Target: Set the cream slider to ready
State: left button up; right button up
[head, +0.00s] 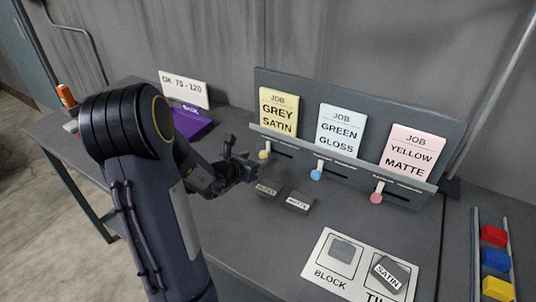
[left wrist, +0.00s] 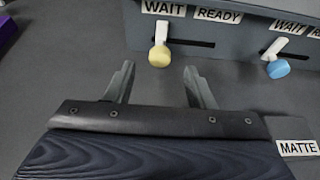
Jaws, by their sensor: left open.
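The cream slider (head: 263,154) is the leftmost of three knobs on the grey panel's lower ledge. In the left wrist view its round cream knob (left wrist: 159,56) hangs from a white stem at the left end of a dark slot. The WAIT label (left wrist: 164,9) is above it, and the READY label (left wrist: 218,15) is to the right. My left gripper (left wrist: 161,76) is open, its two fingers on either side of the knob's line and a little short of it. It also shows in the head view (head: 240,160). My right gripper is not in view.
A blue slider (head: 316,175) and a pink slider (head: 376,198) sit further right. Job cards stand above. GLOSS (head: 268,189) and MATTE (head: 299,201) blocks lie on the table close to my gripper. A purple box (head: 190,122) is behind my arm.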

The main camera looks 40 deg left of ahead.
aim_at(262, 155)
pick_arm(q)
jog(key=x, duration=0.5)
jog(key=shift+p, duration=0.3)
grip_shut()
